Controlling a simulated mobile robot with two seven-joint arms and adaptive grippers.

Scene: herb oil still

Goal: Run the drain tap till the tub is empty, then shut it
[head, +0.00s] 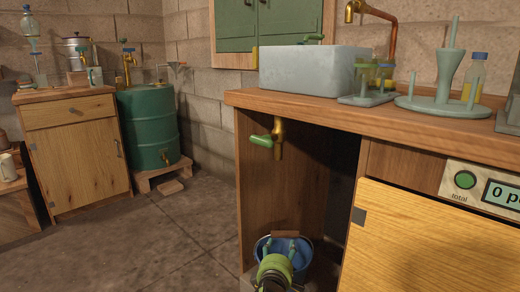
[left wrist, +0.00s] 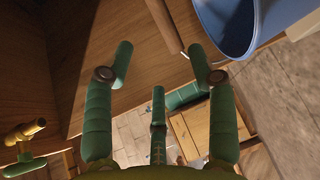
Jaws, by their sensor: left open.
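The drain tap (head: 278,138) is brass with a green lever (head: 261,140) pointing left, under the counter's front left. No stream shows below its spout. In the left wrist view the tap (left wrist: 24,132) is at lower left, clear of my fingers. The pale grey tub (head: 312,72) stands on the counter; its inside is hidden. A blue bucket (head: 264,248) with a wooden handle grip (head: 285,234) sits below the tap; it also shows in the left wrist view (left wrist: 228,25). My left gripper (head: 285,245) is open at the bucket, fingertips near the grip; contact is unclear. My right gripper is out of view.
The counter (head: 400,120) overhangs the open bay, with a wooden side panel (head: 265,200) at its left. A yellow wooden door (head: 430,240) and a display panel (head: 490,190) are at right. A green drum (head: 148,125) stands at back left. The floor (head: 150,235) at left is clear.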

